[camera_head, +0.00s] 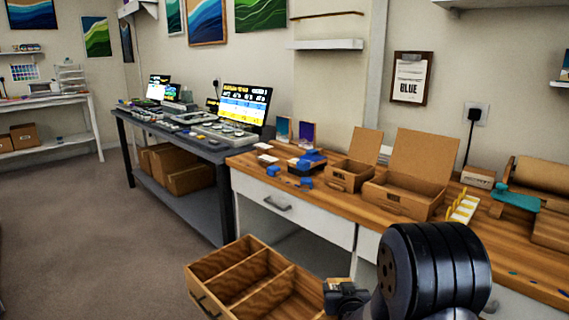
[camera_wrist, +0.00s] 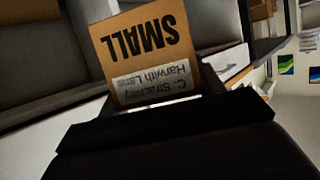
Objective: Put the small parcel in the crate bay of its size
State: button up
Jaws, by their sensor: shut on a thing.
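The small parcel is a brown cardboard box; its face fills the upper middle of the wrist view (camera_wrist: 143,68), with SMALL and an address label upside down. My gripper (camera_head: 342,290) is shut on it, and only a little of the parcel (camera_head: 338,281) shows above the dark jaws in the head view. The wooden crate (camera_head: 203,303) stands low in front of the workbench, with dividers making several long bays. My gripper is at the crate's right side in the head view; its exact height over the crate is unclear. No size marks on the bays are readable.
The wooden workbench (camera_head: 333,196) behind carries two open cardboard boxes, blue items and a yellow-and-white rack. A dark table (camera_head: 221,160) with screens and a mixer stands left of it, with cartons below. The carpet (camera_head: 90,230) left of the crate is clear.

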jog(key=s+r+p, duration=1.3)
jog(key=r+p, duration=0.3)
jog(key=p, duration=1)
jog(key=shift+a, duration=0.1)
